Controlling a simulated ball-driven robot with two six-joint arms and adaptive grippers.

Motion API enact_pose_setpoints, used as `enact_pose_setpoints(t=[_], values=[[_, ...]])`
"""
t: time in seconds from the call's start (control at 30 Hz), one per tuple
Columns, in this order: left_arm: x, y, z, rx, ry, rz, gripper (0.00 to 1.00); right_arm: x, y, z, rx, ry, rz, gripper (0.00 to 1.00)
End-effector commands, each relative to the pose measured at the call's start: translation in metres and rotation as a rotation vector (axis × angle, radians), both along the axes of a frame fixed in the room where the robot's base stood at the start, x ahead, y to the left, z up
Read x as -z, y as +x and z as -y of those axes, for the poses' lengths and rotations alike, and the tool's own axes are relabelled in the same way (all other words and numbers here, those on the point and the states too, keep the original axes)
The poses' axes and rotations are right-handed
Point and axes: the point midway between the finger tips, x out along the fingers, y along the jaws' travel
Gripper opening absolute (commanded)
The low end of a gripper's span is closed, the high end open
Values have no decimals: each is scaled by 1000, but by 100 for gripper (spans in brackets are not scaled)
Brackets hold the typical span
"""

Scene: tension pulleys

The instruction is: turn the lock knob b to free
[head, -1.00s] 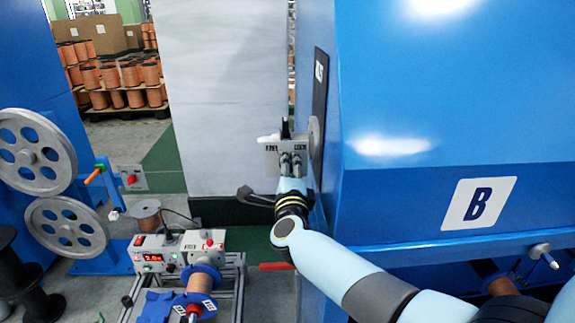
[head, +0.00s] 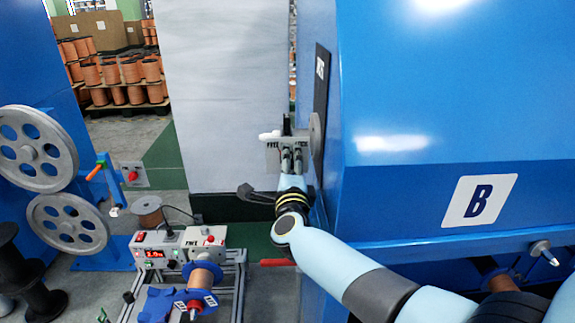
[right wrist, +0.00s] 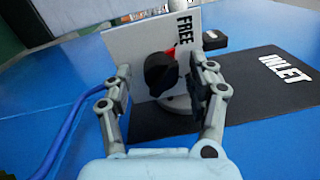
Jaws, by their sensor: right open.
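The lock knob (right wrist: 160,74) is black with a red mark on its upper right side, near the word FREE on its pale plate (right wrist: 130,50). In the head view the grey plate (head: 272,158) carries lettering on the side of the blue machine B, and the knob is hidden there by my gripper. My right gripper (head: 291,155) is at the plate. In the right wrist view its open fingers (right wrist: 160,90) stand on either side of the knob, and contact cannot be told. My left gripper is not in view.
A black INLET panel (right wrist: 270,82) lies beside the plate on the blue housing (head: 440,120). A pale panel (head: 230,90) stands left of my right arm. A control box with a spool (head: 205,278) stands lower left, near two grey pulleys (head: 65,222).

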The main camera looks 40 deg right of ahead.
Motion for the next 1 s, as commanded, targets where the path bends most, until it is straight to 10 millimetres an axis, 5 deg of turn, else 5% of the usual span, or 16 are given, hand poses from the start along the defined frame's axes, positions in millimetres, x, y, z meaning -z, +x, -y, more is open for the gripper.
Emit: enact_pose_setpoints(t=[0.6, 1.0], values=[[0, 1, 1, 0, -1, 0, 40, 8, -91, -56, 0, 2, -3, 58], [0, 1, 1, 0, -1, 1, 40, 8, -102, -63, 0, 1, -1, 58]])
